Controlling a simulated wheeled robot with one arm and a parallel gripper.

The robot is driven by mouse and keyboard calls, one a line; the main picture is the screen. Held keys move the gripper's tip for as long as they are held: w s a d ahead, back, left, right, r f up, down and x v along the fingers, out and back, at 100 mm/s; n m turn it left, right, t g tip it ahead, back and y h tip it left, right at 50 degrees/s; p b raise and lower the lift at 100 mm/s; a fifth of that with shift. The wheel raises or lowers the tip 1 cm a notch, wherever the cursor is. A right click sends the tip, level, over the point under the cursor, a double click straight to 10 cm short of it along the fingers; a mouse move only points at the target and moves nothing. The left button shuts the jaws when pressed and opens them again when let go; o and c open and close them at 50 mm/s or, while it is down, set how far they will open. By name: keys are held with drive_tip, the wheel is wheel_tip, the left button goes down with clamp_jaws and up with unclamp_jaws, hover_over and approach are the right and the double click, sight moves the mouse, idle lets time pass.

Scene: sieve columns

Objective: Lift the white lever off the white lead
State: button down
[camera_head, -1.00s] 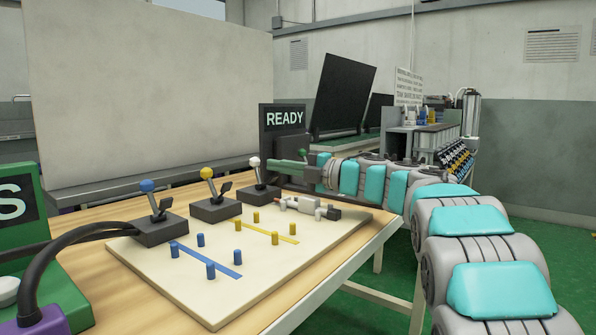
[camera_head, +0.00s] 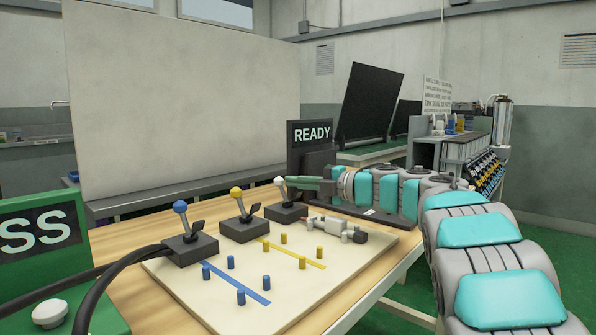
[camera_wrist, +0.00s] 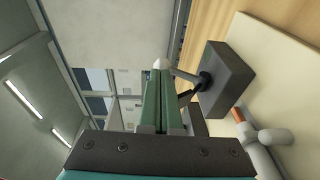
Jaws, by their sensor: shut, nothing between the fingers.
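The white lever (camera_head: 280,187) is a white-knobbed stick on a dark grey box (camera_head: 287,213) at the back of the cream board. My gripper (camera_head: 290,182) reaches in from the right, its green fingers shut and empty, their tips close to the white knob. In the wrist view the shut green fingers (camera_wrist: 159,72) overlap the white knob (camera_wrist: 160,64), and the stick slants down to its box (camera_wrist: 222,78). I cannot tell whether they touch. The white lead (camera_head: 335,229) looks like a white and grey piece with an orange end, lying on the board by the box; it also shows in the wrist view (camera_wrist: 262,142).
A yellow lever (camera_head: 239,206) and a blue lever (camera_head: 183,222) stand to the left. Several blue and yellow pegs rise from the board (camera_head: 185,290). A READY screen (camera_head: 311,134) stands behind. Black cables (camera_head: 110,270) run at the left.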

drive_tip(key=shift+w+a+r+g+h+p, duration=0.2)
drive_tip(key=shift+h+p, duration=0.2)
drive_tip(key=shift+p, duration=0.8)
drive_tip(key=shift+w+a+r+g+h+p, duration=0.15)
drive_tip(key=shift+h+p, duration=0.25)
drive_tip(key=shift+p, duration=0.8)
drive_tip(key=shift+f+p, duration=0.25)
drive_tip(key=shift+p, duration=0.2)
drive_tip(key=shift+f, duration=0.1)
drive_tip(key=shift+s, duration=0.1)
